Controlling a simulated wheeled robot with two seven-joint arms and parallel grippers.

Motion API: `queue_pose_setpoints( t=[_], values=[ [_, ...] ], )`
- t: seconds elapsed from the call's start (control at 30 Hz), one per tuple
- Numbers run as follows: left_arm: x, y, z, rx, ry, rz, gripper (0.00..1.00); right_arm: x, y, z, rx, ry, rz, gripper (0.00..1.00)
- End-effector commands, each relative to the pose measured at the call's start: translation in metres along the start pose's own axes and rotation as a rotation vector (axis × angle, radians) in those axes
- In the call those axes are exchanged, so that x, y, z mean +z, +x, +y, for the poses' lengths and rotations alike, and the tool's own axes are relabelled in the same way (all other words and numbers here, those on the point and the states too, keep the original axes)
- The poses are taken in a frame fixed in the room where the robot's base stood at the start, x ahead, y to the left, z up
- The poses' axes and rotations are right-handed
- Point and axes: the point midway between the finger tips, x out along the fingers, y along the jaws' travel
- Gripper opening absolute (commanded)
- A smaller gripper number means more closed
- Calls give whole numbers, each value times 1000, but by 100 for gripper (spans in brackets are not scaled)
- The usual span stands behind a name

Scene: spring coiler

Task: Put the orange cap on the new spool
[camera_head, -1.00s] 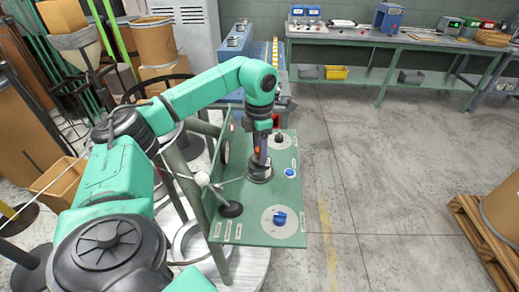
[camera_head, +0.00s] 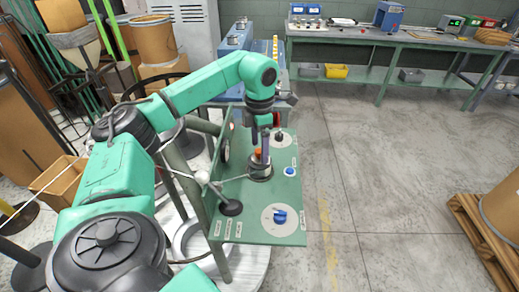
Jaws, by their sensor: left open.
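The orange cap (camera_head: 258,155) is a small orange piece on top of the spool (camera_head: 261,171), a short dark grey reel on the green panel. The cap appears to rest on the spool's middle; the small size leaves its exact seating unclear. My left gripper (camera_head: 263,146) is open, pointing down, just above and slightly right of the cap. One finger partly hides the cap. My right gripper is not in view.
Open floor lies right of the panel.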

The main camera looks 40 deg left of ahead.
Motion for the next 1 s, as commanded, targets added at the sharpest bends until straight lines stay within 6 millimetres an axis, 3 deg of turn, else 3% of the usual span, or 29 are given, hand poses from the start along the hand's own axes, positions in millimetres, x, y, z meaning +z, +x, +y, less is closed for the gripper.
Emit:
queue_pose_setpoints(
  t=[0.27,0.37,1.0],
  values=[
    [2,-80,0,1,1,-6,87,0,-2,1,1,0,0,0],
    [0,-106,0,2,1,-2,87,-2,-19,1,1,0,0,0],
    [0,-110,0,-2,2,0,87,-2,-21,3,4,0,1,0]
  ],
)
